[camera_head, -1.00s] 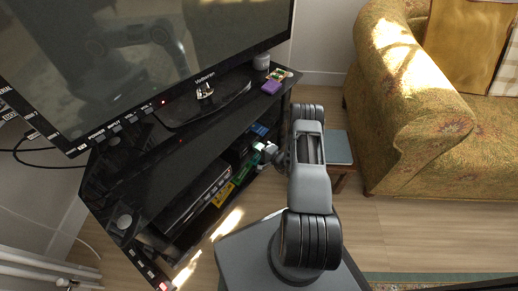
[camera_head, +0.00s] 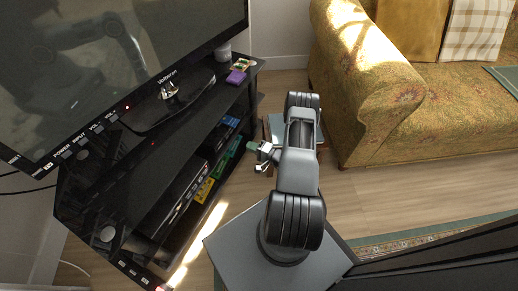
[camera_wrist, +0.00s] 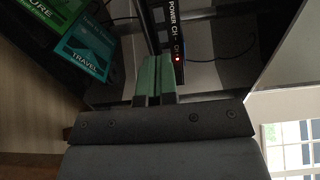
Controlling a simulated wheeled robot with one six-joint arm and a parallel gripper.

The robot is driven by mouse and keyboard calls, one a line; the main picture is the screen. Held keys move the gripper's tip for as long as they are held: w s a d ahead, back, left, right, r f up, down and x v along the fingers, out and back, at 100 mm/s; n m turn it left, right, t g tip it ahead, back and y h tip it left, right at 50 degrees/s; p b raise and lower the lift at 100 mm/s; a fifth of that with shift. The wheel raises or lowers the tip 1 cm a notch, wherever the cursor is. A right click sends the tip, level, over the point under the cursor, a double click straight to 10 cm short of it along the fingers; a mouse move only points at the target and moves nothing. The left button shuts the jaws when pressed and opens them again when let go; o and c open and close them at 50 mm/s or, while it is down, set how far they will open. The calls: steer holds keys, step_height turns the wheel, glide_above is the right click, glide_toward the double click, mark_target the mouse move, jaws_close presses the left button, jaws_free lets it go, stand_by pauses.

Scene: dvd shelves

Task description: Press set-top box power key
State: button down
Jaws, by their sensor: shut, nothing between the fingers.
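The set-top box (camera_head: 187,190) is a flat dark box on the middle shelf of the black TV stand, left of my gripper in the head view. In the wrist view, its front panel (camera_wrist: 171,22) shows the labels POWER, CH - and CH + and a red light (camera_wrist: 178,60). My gripper (camera_head: 253,148) is in front of the stand, off its open side. In the wrist view, its green fingers (camera_wrist: 153,60) are shut together and empty, and appear just left of the panel's labelled end. The picture does not tell whether they touch it.
The TV (camera_head: 110,60) stands on top of the stand (camera_head: 130,185). Several DVD cases sit on the shelves, including a green TRAVEL case (camera_wrist: 87,46) in the wrist view. A sofa (camera_head: 375,100) is at the right. Wooden floor lies between.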

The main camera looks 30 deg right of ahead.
steer(key=shift+v, duration=1.9)
steer(key=shift+a+p, duration=0.1)
steer(key=shift+p, duration=0.2)
steer(key=a+r+n+g+y+p, duration=0.1)
steer(key=a+r+n+g+p, duration=0.3)
steer(key=r, duration=0.8)
steer(key=a+r+n+g+y+p, duration=0.2)
steer(key=a+r+g+p, duration=0.35)
steer(key=r, duration=0.65)
steer(key=a+r+n+g+y+p, duration=0.1)
steer(key=a+r+n+g+p, duration=0.35)
steer(key=r, duration=0.75)
steer(key=s+r+h+p, duration=0.4)
steer(key=r+p, duration=0.2)
steer(key=r, duration=0.5)
steer(key=s+a+r+n+t+h+p, duration=0.1)
steer(key=s+r+h+p, duration=0.3)
steer(key=r, duration=0.7)
steer(key=s+a+r+n+h+p, duration=0.1)
steer(key=s+r+h+p, duration=0.3)
steer(key=r+p, duration=0.4)
step_height(320, 180, up, 3)
steer(key=shift+r+t, duration=0.25)
steer(key=shift+t, duration=0.15)
steer(key=shift+s+a, duration=0.1)
